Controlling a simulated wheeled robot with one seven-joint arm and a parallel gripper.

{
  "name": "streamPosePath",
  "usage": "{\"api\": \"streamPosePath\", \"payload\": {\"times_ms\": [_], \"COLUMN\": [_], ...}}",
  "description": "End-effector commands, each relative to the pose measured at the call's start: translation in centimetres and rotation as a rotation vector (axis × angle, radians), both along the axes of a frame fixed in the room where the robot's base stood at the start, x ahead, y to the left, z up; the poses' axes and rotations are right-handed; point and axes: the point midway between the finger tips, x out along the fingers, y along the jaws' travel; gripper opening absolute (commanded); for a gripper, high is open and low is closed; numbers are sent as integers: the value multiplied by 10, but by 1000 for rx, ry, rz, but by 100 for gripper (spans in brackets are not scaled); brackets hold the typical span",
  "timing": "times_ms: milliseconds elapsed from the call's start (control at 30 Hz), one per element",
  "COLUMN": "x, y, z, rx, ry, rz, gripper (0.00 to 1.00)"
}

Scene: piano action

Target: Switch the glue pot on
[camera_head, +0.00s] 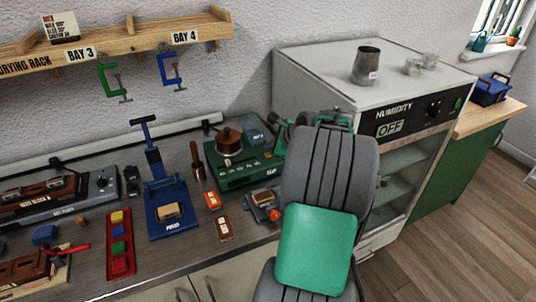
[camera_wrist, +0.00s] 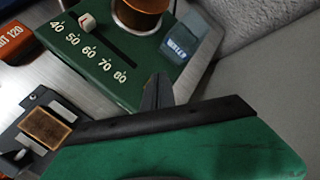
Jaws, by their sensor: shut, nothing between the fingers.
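The glue pot is a green box (camera_head: 247,171) with a round copper pot (camera_head: 229,140) on top, on the bench behind my arm. In the wrist view its green front (camera_wrist: 112,58) carries a scale from 40 to 80 and a slot. A pale knob (camera_wrist: 87,21) sits near the low end of the scale. The copper pot (camera_wrist: 143,15) is cut off by the top edge. My gripper (camera_wrist: 157,90) is shut and empty, its dark fingers just in front of the high end of the scale. I cannot tell whether they touch the box.
A blue press (camera_head: 167,205) stands left of the glue pot. Orange (camera_head: 212,200) and brown (camera_head: 223,228) blocks lie in front of it. A small dark fixture with a wooden block (camera_wrist: 47,128) is close by. The humidity cabinet (camera_head: 400,150), reading OFF, stands at right.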

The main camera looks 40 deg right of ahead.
Motion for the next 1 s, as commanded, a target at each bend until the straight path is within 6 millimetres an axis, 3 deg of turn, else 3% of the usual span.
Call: {"api": "streamPosePath", "payload": {"times_ms": [667, 1000], "x": [0, 0], "y": [0, 0], "z": [-10, 1], "rx": [1, 1], "ry": [1, 1], "rz": [-1, -1], "gripper": [0, 0]}}
